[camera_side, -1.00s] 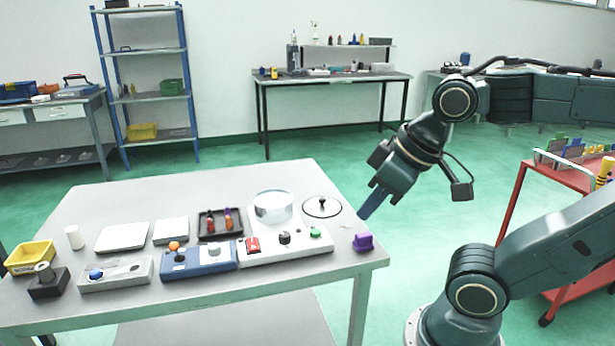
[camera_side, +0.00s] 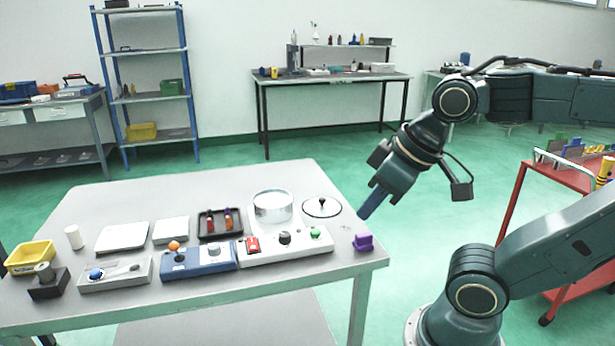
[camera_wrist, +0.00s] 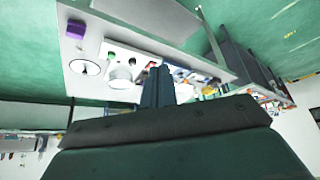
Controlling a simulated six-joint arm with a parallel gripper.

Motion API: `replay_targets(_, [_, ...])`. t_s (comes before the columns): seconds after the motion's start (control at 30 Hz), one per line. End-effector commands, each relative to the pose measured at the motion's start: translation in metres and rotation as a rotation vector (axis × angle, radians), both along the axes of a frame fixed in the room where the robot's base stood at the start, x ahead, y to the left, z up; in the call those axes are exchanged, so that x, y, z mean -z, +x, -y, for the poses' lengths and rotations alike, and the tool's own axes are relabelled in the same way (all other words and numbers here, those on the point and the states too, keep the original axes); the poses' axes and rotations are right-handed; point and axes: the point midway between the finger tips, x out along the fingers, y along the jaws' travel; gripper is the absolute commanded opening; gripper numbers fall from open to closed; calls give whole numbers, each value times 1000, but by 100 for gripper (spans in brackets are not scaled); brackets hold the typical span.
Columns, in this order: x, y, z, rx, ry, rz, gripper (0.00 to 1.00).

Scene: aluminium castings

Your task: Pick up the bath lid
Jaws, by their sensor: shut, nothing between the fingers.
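The bath lid (camera_side: 321,207) is a clear round disc with a dark rim and a black knob at its middle. It lies flat on the table beside a round glass bath (camera_side: 273,206). In the wrist view the lid (camera_wrist: 85,68) shows left of the bath (camera_wrist: 120,78). My gripper (camera_side: 366,212) has blue fingers and is shut and empty. It hangs tilted off the table's right edge, to the right of the lid and apart from it. In the wrist view the closed fingers (camera_wrist: 157,82) point toward the table.
A purple block (camera_side: 363,242) sits near the table's right corner. A white base unit (camera_side: 290,246) with red, black and green knobs stands in front of the bath. A blue unit (camera_side: 198,261), a dark tray (camera_side: 220,224) and a yellow bin (camera_side: 30,257) are further left. A red cart (camera_side: 570,172) stands right.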

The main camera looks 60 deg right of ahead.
Motion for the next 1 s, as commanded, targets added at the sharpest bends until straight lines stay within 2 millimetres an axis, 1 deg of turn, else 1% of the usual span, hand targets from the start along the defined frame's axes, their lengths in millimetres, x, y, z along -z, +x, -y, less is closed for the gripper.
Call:
replay_targets(0.27, [0,0,0,0,0,0,0])
replay_targets(0.4, [0,0,0,0,0,0,28])
replay_targets(0.47, [0,0,0,0,0,0,39])
replay_targets(0.5, [0,0,0,0,0,0,47])
replay_targets(0.83, [-1,1,0,3,1,-1,47])
replay_targets(1.0, [-6,9,3,33,9,-12,47])
